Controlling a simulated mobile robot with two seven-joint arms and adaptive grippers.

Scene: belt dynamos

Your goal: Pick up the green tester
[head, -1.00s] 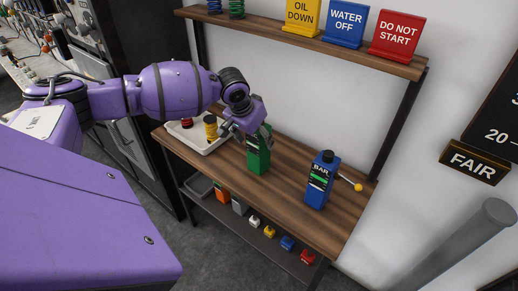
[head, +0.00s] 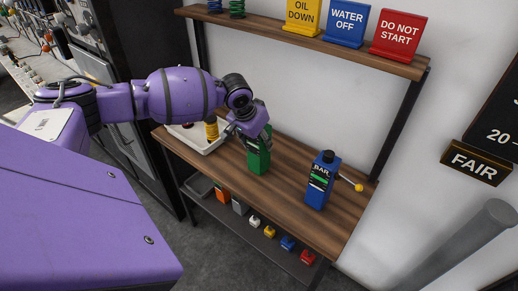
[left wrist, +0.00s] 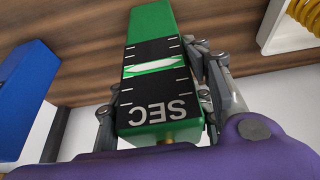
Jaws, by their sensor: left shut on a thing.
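The green tester (head: 258,162) stands upright on the wooden bench top (head: 305,228) in the head view. My left gripper (head: 258,140) is around its upper part from above and is shut on it. In the left wrist view the green tester (left wrist: 158,75) shows a black label reading SEC, with my left gripper's fingers (left wrist: 165,95) on its two sides. I cannot clearly tell whether its base touches the bench. My right gripper is not in view.
A blue BAR tester (head: 320,182) with a yellow-tipped probe stands to the right. A white tray (head: 207,148) with a yellow coil lies to the left. A shelf (head: 300,38) with coloured signs runs above. Small coloured items sit on the lower shelf.

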